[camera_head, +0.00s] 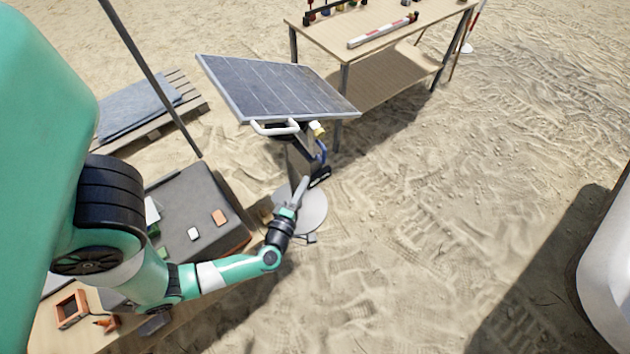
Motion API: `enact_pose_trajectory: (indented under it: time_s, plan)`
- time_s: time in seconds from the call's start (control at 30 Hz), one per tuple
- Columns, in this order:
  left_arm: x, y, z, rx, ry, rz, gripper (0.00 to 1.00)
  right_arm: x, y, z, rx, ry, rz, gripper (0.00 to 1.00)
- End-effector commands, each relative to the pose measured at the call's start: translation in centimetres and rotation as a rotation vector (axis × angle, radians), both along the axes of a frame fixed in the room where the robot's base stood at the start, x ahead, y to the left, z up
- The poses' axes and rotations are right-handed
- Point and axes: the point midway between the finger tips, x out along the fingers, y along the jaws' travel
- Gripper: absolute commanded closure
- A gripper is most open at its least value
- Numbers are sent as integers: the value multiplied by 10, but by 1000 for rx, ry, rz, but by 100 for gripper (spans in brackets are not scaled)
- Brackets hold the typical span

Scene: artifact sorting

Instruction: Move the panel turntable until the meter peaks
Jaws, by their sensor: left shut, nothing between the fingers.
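The solar panel (278,88) sits tilted on top of a dark post (298,160) that rises from a round grey base (314,214) on the sand. A white handle (275,129) sticks out from the panel's near edge. My left gripper (302,184) is shut and empty, pointing up beside the lower post, below the handle. I cannot tell whether it touches the post. An orange-framed device (72,309) lies on the near-left table; I cannot tell if it is the meter, and no reading is legible. My right gripper is out of view.
A wooden table (390,30) with a striped bar (383,30) and small items stands behind the panel. A pallet (150,115) and slanted pole (150,75) stand farther left.

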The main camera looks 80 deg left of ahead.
Motion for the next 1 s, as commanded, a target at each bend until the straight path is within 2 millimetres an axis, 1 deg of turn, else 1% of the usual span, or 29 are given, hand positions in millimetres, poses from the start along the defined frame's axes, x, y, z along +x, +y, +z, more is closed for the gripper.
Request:
enact_pose_trajectory:
  time_s: [0.03,0.1,0.13,0.37,0.53,0.67,0.9,0.97,1.0]
  plan:
    - [-21,-1,-42,-8,43,14,100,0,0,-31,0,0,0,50]
    - [-35,-1,-57,-14,71,25,100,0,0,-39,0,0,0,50]
    - [-38,-1,-60,-16,76,29,100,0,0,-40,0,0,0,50]
    - [-37,1,-56,-14,72,33,100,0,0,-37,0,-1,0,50]
    - [-30,13,-58,-15,69,37,100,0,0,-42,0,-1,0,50]
    - [-19,34,-61,-12,67,41,100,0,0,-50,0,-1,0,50]
    - [8,79,-64,-11,67,36,100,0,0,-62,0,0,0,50]
    - [14,90,-65,-11,68,34,100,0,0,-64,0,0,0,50]
    - [23,90,-65,-12,68,28,100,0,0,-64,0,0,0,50]
